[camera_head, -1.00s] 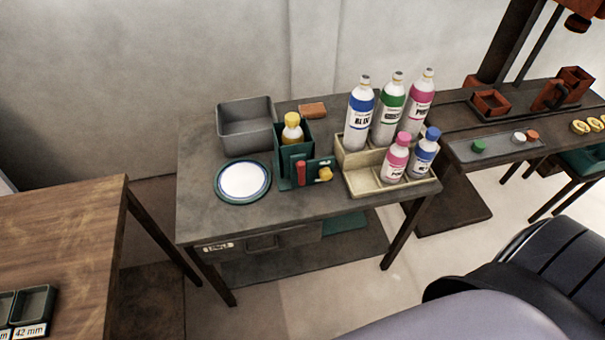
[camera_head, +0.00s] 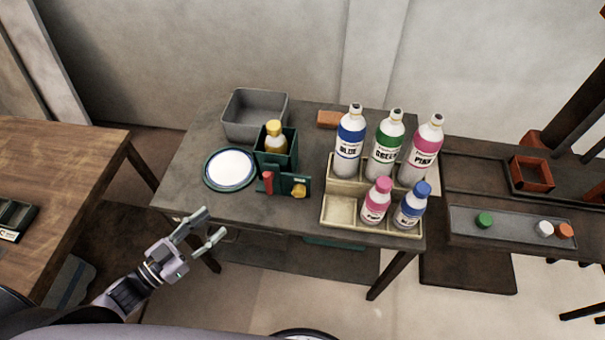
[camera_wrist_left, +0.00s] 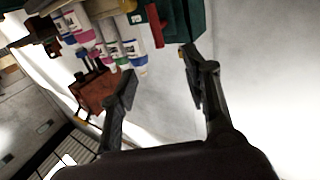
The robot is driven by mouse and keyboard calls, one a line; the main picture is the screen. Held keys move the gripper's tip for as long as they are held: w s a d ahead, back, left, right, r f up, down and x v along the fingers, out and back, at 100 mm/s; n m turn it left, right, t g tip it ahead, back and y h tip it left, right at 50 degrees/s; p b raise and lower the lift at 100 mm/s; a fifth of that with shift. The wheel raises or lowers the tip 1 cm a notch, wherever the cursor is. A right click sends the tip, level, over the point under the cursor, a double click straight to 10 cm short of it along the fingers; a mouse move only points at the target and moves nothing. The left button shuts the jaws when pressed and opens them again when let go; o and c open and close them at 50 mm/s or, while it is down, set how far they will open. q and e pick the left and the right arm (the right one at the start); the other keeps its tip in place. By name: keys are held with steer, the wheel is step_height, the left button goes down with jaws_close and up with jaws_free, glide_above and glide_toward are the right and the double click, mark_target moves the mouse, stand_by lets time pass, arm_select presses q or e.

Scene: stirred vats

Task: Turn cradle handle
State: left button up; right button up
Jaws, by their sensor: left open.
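The green cradle (camera_head: 277,163) stands on the grey table and holds a yellow-capped bottle (camera_head: 275,136). A red handle (camera_head: 267,183) stands upright at its front left, and a yellow knob (camera_head: 299,190) sits at its front right. My left gripper (camera_head: 215,222) is open and empty in front of the table's front edge, below and left of the cradle, apart from it. In the left wrist view, the red handle (camera_wrist_left: 154,27) and green cradle (camera_wrist_left: 182,22) show at the top, beyond the open fingers (camera_wrist_left: 157,72). My right gripper is not in view.
A white round plate with a green rim (camera_head: 231,168) lies left of the cradle. A grey bin (camera_head: 254,115) stands behind. A cream rack (camera_head: 341,211) with several bottles stands to the right. A brown block (camera_head: 328,118) lies at the back.

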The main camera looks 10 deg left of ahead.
arm_select(q)
steer(key=p, duration=0.1)
glide_toward(270, 179)
steer(key=a+p+x, duration=0.1)
steer(key=p+x, duration=0.1)
steer(key=x, duration=0.6)
steer(key=shift+w+f, duration=0.4)
steer(key=shift+w, duration=0.2)
steer(key=c, duration=0.7)
jaws_close()
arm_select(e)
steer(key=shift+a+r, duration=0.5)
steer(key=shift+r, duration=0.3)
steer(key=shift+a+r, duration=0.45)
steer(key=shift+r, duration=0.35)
